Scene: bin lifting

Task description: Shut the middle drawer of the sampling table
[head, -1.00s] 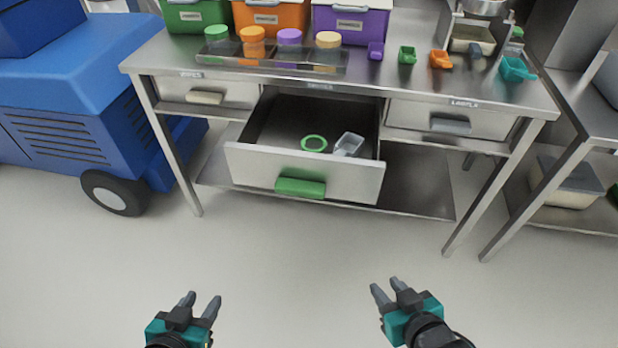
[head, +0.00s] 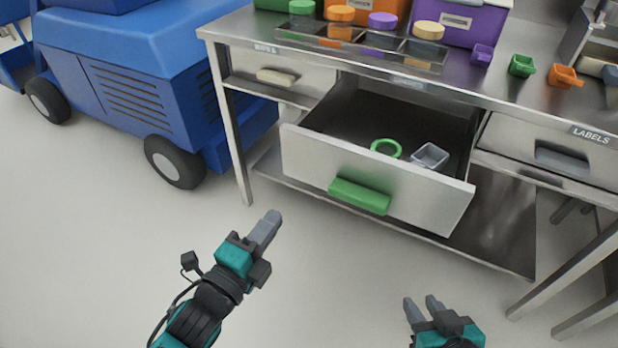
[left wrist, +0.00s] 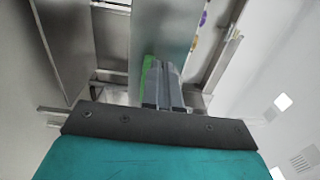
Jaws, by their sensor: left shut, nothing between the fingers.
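The middle drawer (head: 300,155) of the sampling table (head: 440,90) is pulled out, with a green handle (head: 359,196) on its front. A green ring (head: 386,149) and a clear tray (head: 430,156) lie inside it. My left gripper (head: 268,228) is shut and empty, below and left of the drawer front, apart from it in the head view. In the left wrist view its closed fingers (left wrist: 168,85) overlap part of the green handle (left wrist: 149,72); contact there cannot be told. My right gripper (head: 424,303) is open and empty, over the floor in front of the table.
The wipes drawer (head: 300,82) at left and the labels drawer (head: 500,140) at right look shut. A blue wheeled machine (head: 130,90) stands left of the table. Colored scoops, bins and lidded jars stand on top. The floor in front is clear.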

